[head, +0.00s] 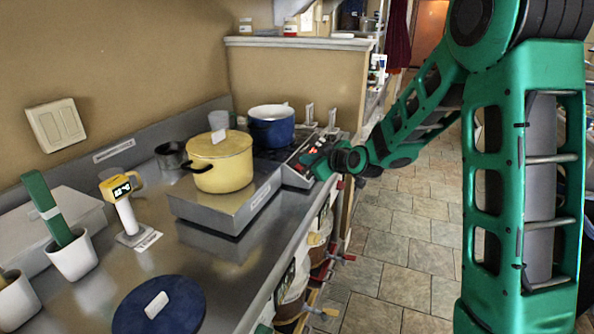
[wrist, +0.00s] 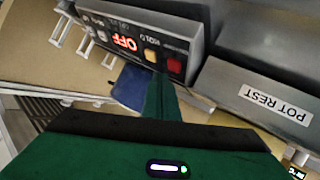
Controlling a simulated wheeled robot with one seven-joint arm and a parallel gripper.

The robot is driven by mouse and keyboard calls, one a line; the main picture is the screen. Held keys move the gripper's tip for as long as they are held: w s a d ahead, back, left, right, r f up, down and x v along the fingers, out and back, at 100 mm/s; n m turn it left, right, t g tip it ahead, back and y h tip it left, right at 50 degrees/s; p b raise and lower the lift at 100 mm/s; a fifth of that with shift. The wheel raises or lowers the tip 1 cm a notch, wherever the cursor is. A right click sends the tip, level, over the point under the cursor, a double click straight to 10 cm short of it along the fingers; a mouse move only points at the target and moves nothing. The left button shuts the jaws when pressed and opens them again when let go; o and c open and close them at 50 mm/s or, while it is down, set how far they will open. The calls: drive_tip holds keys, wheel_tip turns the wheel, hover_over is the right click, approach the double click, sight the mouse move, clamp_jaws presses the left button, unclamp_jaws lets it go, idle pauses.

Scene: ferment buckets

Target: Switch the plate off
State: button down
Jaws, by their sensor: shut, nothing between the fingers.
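The plate's control panel (wrist: 140,40) fills the upper middle of the wrist view. Its lit red display (wrist: 123,42) appears to read OFF. A yellow button (wrist: 150,54) and a red button (wrist: 174,65) sit beside the display. My gripper (wrist: 158,82) is shut and empty, its tips just by these two buttons; I cannot tell if they touch. In the head view my gripper (head: 314,163) is at the front of the plate (head: 297,160), on the counter's far end. A blue pot (head: 272,131) stands on the plate.
A yellow lidded pot (head: 220,168) stands on a steel pot rest (head: 225,210) beside the plate. A digital thermometer (head: 125,205), a white cup (head: 75,258) and a blue lid (head: 160,308) are nearer on the counter (head: 215,275). Tiled floor (head: 400,240) is clear to the right.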

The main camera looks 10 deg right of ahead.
wheel_tip(320, 180, up, 5)
drive_tip(key=s+d, duration=0.1)
drive_tip(key=d, duration=0.1)
drive_tip(key=shift+s+d+r, duration=0.15)
drive_tip(key=shift+s, duration=0.2)
idle(0.7)
drive_tip(key=s+d+f+m+g+h, duration=0.25)
drive_tip(key=s+d, duration=0.45)
drive_tip(key=s, duration=0.4)
drive_tip(key=s+d+f+m+g+h, duration=0.2)
drive_tip(key=s+d+f+m+g, duration=0.3)
drive_tip(key=s, duration=0.6)
drive_tip(key=s+d+m+g, duration=0.2)
drive_tip(key=s+m, duration=0.1)
drive_tip(key=s, duration=1)
drive_tip(key=s+d+m+g, duration=0.1)
drive_tip(key=s+m+g, duration=0.2)
drive_tip(key=s, duration=1)
drive_tip(key=shift+d+r+m, duration=0.2)
drive_tip(key=shift+d+m, duration=0.2)
drive_tip(key=shift+m, duration=0.05)
